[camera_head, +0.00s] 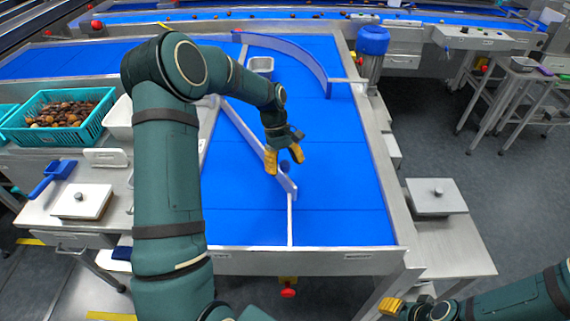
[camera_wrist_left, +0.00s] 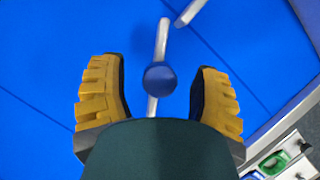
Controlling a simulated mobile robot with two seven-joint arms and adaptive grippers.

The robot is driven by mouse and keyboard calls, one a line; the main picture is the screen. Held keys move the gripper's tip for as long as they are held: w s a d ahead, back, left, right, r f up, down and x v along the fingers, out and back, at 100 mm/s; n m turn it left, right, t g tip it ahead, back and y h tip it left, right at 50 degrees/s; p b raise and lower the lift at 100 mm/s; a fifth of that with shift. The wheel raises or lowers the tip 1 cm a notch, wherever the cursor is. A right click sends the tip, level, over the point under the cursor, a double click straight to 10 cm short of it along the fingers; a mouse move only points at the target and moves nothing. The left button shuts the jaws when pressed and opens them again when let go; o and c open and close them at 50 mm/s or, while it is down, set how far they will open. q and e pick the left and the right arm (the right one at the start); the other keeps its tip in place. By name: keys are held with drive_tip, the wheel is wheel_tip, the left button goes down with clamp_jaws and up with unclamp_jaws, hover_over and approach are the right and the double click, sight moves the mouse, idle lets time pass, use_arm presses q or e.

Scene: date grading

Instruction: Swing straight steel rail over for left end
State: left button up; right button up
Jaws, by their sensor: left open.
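The straight steel rail (camera_head: 248,130) stands on edge on the blue belt (camera_head: 345,150), slanting from upper left to a near end beside a thin fixed divider (camera_head: 290,222). A round blue knob (camera_head: 285,166) sits near that end of the rail. My left gripper (camera_head: 284,158) is open above the knob. In the left wrist view, the knob (camera_wrist_left: 160,78) lies between the two yellow fingers with clear gaps on both sides, and the rail (camera_wrist_left: 162,40) passes beneath it. My right gripper (camera_head: 392,306) is at the bottom right, partly visible, away from the belt.
A curved rail (camera_head: 305,58) and a blue-capped motor (camera_head: 373,42) stand at the far side of the belt. A small metal bin (camera_head: 260,65) sits near the curved rail. A teal crate of dates (camera_head: 97,102) and a blue scoop (camera_head: 50,178) are at left. The belt's right side is clear.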

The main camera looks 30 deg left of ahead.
use_arm(q)
clamp_jaws()
